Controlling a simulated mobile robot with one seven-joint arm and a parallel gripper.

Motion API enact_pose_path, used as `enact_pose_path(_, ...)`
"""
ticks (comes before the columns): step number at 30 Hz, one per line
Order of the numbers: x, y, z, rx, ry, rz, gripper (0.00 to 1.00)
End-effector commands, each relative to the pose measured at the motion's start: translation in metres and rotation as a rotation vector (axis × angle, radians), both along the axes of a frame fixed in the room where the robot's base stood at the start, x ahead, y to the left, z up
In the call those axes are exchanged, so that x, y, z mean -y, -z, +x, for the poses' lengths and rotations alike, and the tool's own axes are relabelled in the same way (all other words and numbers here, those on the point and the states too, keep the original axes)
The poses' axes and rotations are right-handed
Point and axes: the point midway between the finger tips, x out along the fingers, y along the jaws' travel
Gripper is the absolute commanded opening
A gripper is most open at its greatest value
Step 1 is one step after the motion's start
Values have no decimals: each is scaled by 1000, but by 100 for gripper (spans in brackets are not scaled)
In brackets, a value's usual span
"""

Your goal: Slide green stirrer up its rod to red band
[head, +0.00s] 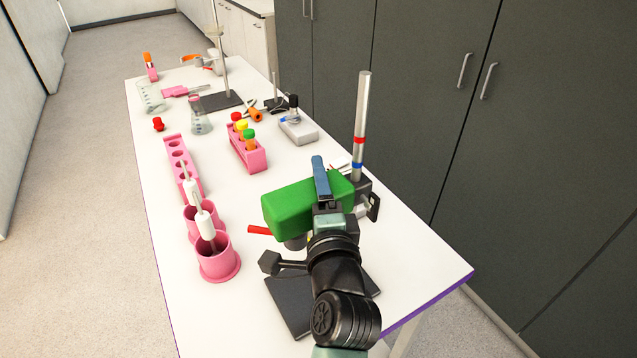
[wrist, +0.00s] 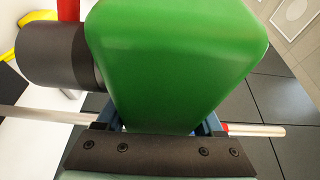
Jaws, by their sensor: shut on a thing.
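The green stirrer (head: 289,207) is a long block at the lower right of the table, beside the upright metal rod (head: 362,105). The rod has a red band (head: 359,141) and, lower, a blue band (head: 357,165). The stirrer is level with a spot below the blue band. My gripper (head: 322,182) is shut on the green stirrer from the near side. In the wrist view the stirrer (wrist: 175,65) fills the middle between my fingers, and the rod (wrist: 255,130) passes behind it. The clamp joint at the rod is partly hidden by my gripper.
A dark base plate (head: 291,304) lies under my arm. Pink cups (head: 217,262) with white-handled tools stand to the left. A pink rack (head: 249,161) holds tubes with coloured caps, and a grey device (head: 299,130) stands behind. Dark cabinets (head: 430,90) rise beyond the table's right edge.

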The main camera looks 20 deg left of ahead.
Motion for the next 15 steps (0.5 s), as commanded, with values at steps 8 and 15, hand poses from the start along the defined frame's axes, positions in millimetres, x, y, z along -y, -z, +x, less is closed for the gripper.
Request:
enact_pose_path(8,0,-66,1,18,1,10,0)
enact_pose_path(15,0,-79,1,20,2,10,0)
